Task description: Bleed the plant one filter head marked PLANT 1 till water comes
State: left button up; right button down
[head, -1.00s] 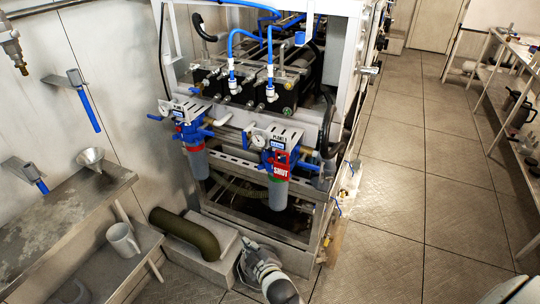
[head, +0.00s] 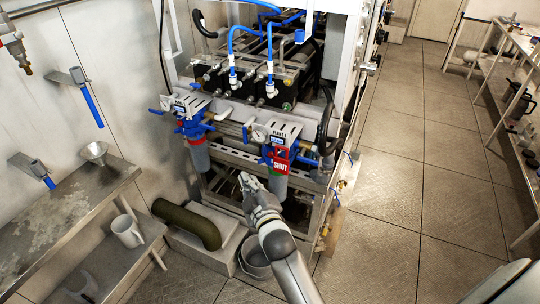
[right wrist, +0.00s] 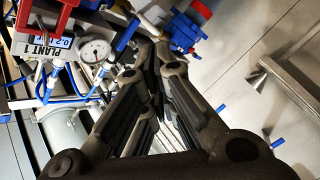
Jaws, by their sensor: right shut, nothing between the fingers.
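The filter head marked PLANT 1 (head: 284,134) is on the front of the machine, blue with a pale bracket, a round gauge (head: 259,136) and a grey bowl (head: 277,188) below. A red SHUT tag (head: 281,167) hangs on its front. My right gripper (head: 243,178) is shut and empty, in front of the machine, left of the grey bowl in the picture. In the right wrist view its closed fingers (right wrist: 150,75) point toward the machine, with the PLANT 1 plate (right wrist: 42,42) and gauge (right wrist: 95,50) to their left. I see no water. My left gripper is out of view.
A second blue filter head (head: 192,122) stands to the left. A grey bucket (head: 255,262) sits on the floor below my right arm. A dark green pipe (head: 190,224), a shelf with a mug (head: 128,231) and a funnel (head: 94,152) are left.

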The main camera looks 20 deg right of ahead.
aim_at(270, 155)
jog(key=w+d+b, duration=0.1)
jog(key=w+d, duration=0.4)
jog(key=d, duration=0.1)
jog(key=shift+w+d, duration=0.35)
jog(key=shift+w, duration=0.05)
jog(key=shift+w+d, duration=0.1)
jog(key=shift+d, duration=0.05)
dwell(1.3)
jog(key=shift+w+d, duration=0.15)
jog(key=shift+w+d, duration=0.3)
jog(key=shift+d, duration=0.1)
dwell(0.8)
dwell(1.1)
jog(key=shift+s+a, duration=0.6)
jog(key=shift+a, duration=0.1)
